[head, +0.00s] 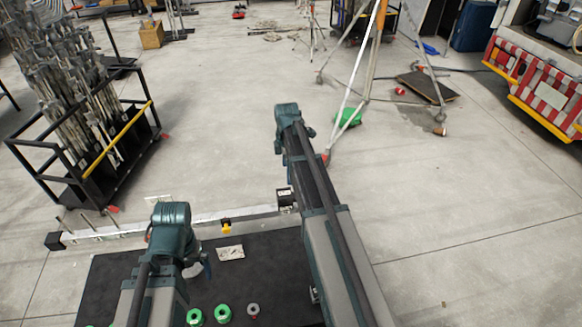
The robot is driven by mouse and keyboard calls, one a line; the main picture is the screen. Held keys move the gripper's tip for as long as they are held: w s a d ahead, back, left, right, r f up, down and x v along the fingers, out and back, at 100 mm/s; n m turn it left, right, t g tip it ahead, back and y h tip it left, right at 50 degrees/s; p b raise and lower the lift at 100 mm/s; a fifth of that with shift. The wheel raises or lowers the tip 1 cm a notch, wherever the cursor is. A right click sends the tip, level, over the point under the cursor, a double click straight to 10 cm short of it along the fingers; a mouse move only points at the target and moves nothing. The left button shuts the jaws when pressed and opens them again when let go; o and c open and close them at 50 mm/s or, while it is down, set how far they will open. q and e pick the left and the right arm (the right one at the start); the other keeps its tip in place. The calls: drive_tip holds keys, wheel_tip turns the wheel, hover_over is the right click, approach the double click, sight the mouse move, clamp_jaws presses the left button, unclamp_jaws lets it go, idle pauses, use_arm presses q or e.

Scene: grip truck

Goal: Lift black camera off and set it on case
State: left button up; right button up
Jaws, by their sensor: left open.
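I cannot make out a black camera for certain. A small black block (286,199) sits at the right end of a pale rail, too small to identify. No case is certain either; a dark blue box (473,26) stands far off at the upper right. My left gripper (199,269) is at the lower left, mostly hidden behind its own arm, open, over a dark flat top (262,272). No object shows between its fingers. My right arm reaches far forward across the middle, and its gripper does not show.
Green tape rolls (194,316) and a grey roll (253,310) lie on the dark top. A rack of stands (112,140) is at the left. A tripod (358,75) stands upper right, near a red-and-white striped truck (540,90). Floor at the right is clear.

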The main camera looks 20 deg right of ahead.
sight(287, 193)
wheel_tip(287, 193, down, 14)
drive_tip(key=b, duration=1.3)
drive_tip(key=shift+a+r, duration=0.1)
drive_tip(key=shift+r, duration=0.15)
drive_tip(key=shift+r, duration=0.1)
clamp_jaws()
drive_tip(key=c, duration=0.6)
unclamp_jaws()
drive_tip(key=c, duration=0.4)
drive_tip(key=shift+o, duration=0.2)
drive_tip(key=shift+r+p, duration=1.25)
drive_tip(key=shift+r+p, duration=2.5)
